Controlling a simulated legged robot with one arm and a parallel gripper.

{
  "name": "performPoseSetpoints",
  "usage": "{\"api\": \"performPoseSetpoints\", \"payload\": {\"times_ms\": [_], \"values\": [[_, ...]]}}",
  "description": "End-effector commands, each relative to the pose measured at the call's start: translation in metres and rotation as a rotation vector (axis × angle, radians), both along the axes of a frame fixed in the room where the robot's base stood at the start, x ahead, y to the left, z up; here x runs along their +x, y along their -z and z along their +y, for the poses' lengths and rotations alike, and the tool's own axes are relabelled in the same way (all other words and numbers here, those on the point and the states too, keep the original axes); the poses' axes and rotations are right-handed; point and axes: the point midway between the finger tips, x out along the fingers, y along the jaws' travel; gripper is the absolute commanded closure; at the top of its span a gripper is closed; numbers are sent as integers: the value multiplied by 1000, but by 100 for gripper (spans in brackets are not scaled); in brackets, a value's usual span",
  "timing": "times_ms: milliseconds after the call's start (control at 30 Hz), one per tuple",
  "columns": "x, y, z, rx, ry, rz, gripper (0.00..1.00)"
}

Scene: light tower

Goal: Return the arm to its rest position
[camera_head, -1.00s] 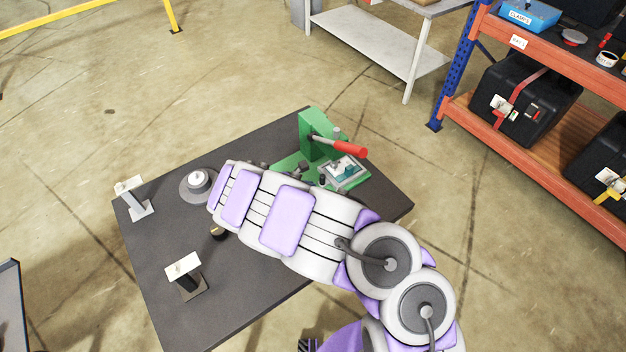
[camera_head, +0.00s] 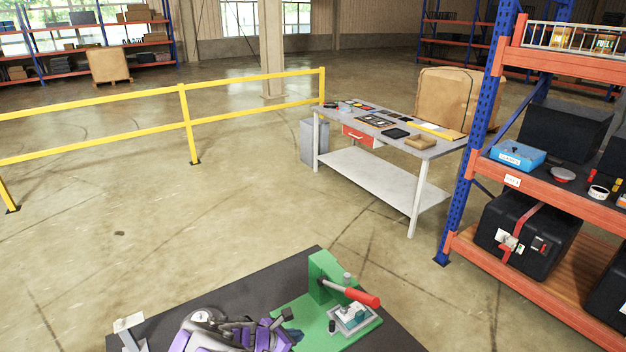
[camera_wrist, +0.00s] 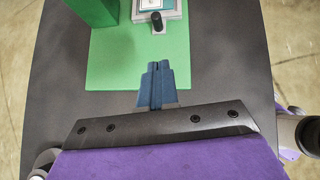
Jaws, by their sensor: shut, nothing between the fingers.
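My gripper (camera_wrist: 156,84) shows in the wrist view with its two blue fingers together and nothing between them. The fingertips overlap the near part of the green base (camera_wrist: 115,68) in the picture; I cannot tell their height above it. In the head view, white and purple parts of my arm (camera_head: 205,338) show low at the bottom edge, left of the green press (camera_head: 325,275).
The dark table (camera_head: 255,278) carries the green press with its red handle (camera_head: 362,297) and a small grey fixture (camera_head: 352,319). A grey workbench (camera_head: 365,180) and an orange shelf rack (camera_head: 540,265) stand beyond. Open floor lies left of the workbench.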

Motion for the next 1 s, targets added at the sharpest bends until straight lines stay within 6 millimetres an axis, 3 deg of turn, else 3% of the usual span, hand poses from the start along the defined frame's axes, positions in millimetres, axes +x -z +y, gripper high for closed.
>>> {"api": "performPoseSetpoints", "payload": {"times_ms": [67,233,400,500,800,1000], "values": [[4,-16,-19,19,70,-32,100],[2,-71,-91,101,348,-148,100],[-25,-119,-158,196,660,-259,100],[-45,-139,-184,253,820,-312,100],[-136,-177,-240,432,1312,-426,100],[-204,-187,-251,559,1614,-452,100]]}}
